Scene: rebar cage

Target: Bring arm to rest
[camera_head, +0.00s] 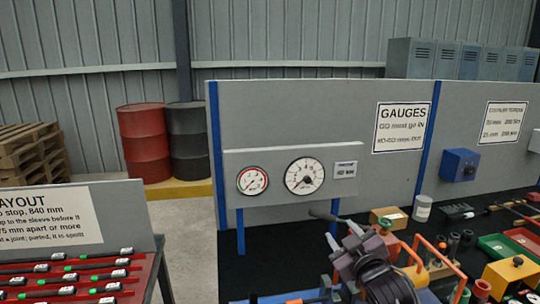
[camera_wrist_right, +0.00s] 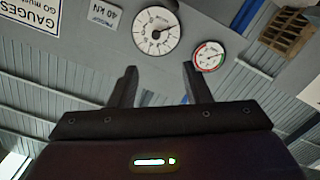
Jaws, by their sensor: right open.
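My right gripper (camera_head: 320,224) is in the lower middle of the head view, raised in front of the grey gauge panel (camera_head: 280,211). Its dark arm comes up from the bottom edge and hides part of the bench. In the right wrist view the gripper (camera_wrist_right: 159,70) shows two dark fingers apart, with nothing between them. The wrist view is tilted and looks toward the gauges. My left gripper is in neither view.
A black bench holds an orange tube frame (camera_head: 448,260), a cardboard box (camera_head: 389,217), a white cup (camera_head: 422,208) and a green tray (camera_head: 497,247) at right. A red rack (camera_head: 150,280) of bars stands left. Open floor (camera_head: 185,240) lies between.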

